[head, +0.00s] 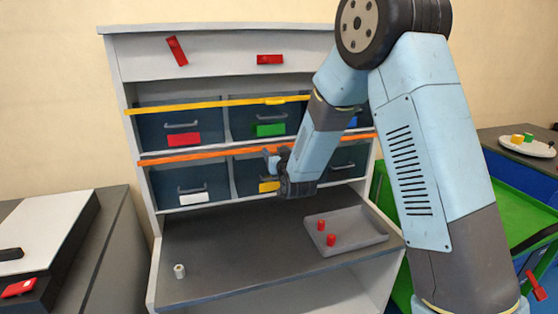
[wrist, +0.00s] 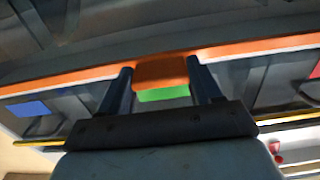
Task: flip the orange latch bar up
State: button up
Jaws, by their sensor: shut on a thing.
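The orange latch bar (head: 205,154) runs across the shelf front, along the top of the lower drawer row. In the wrist view the orange bar (wrist: 235,51) crosses the picture, with an orange tab (wrist: 160,72) at its middle. My gripper (head: 272,160) is at the middle of the bar in the head view. In the wrist view my gripper's fingers (wrist: 160,85) stand on either side of the tab and are shut on it. A green patch shows just below the tab there. The gripper hides part of the bar in the head view.
A yellow bar (head: 185,105) crosses the upper drawer row. The grey worktop (head: 225,265) below holds a tray (head: 355,243) with two red pieces and a small white cylinder (head: 179,270). A green cart (head: 515,205) stands at right, a dark bench (head: 105,245) at left.

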jog(key=shift+r, duration=0.35)
jog(key=o, duration=1.5)
jog(key=shift+f, duration=0.1)
jog(key=shift+s, duration=0.1)
jog(key=v, duration=1.3)
jog(key=shift+s+d, duration=0.15)
jog(key=shift+s, duration=0.2)
